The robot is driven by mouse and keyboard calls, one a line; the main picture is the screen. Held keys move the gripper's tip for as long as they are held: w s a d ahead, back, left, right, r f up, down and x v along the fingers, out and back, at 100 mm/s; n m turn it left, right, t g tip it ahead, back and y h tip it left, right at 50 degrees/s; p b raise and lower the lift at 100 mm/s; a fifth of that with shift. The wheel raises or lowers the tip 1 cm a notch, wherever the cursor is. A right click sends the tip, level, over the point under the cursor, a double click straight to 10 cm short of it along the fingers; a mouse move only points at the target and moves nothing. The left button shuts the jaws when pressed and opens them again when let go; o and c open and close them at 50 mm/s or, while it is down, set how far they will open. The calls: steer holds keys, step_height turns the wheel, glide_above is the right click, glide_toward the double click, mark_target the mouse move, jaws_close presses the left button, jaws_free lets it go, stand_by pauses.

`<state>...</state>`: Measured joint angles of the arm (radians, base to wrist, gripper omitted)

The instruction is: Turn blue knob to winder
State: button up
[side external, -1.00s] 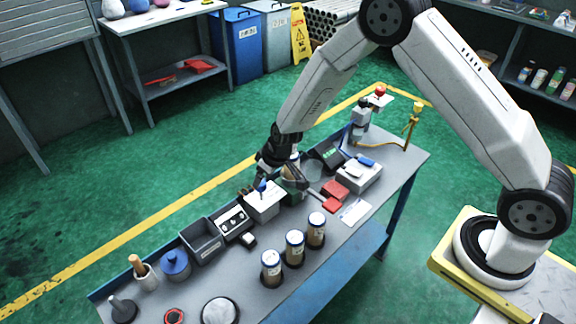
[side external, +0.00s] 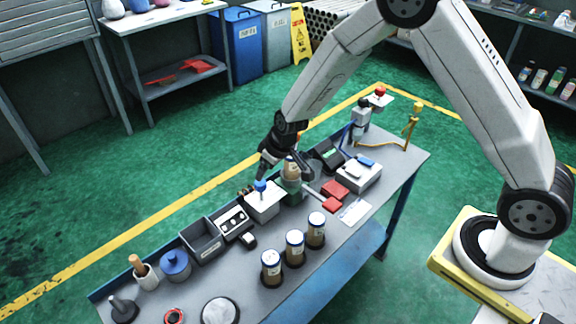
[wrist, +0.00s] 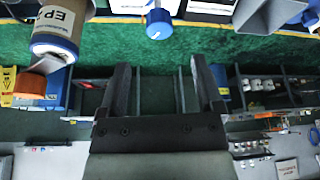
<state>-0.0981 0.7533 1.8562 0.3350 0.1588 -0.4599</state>
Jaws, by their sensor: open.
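The blue knob (side external: 260,186) stands on top of a white box (side external: 263,205) near the middle of the bench. In the wrist view the blue knob (wrist: 159,22) is at the top centre, with a small pale mark on its face. My gripper (side external: 284,172) is above and slightly right of the knob in the side view, apart from it. In the wrist view my gripper (wrist: 161,66) is open, with nothing between its two fingers. The lettering around the knob is too small or cut off to read.
A labelled bottle (wrist: 55,35) with an orange end is close at the left of the wrist view. Right of the white box is a green-based container (side external: 291,186).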

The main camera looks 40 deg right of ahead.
mark_target(260, 187)
steer(key=shift+w+a+n+g, duration=0.75)
steer(key=shift+w+n+g, duration=0.25)
steer(key=shift+g, duration=0.1)
steer(key=shift+w+d+r+n+g+h, duration=0.1)
steer(key=shift+w+r+n+g+h, duration=0.15)
steer(key=shift+n+g, duration=0.2)
steer(key=shift+w+d+r+g+h, duration=0.2)
steer(key=shift+g+h, duration=0.15)
steer(key=shift+g, duration=0.2)
steer(key=shift+f, duration=0.15)
steer(key=shift+d+f, duration=0.1)
steer(key=shift+f, duration=3.65)
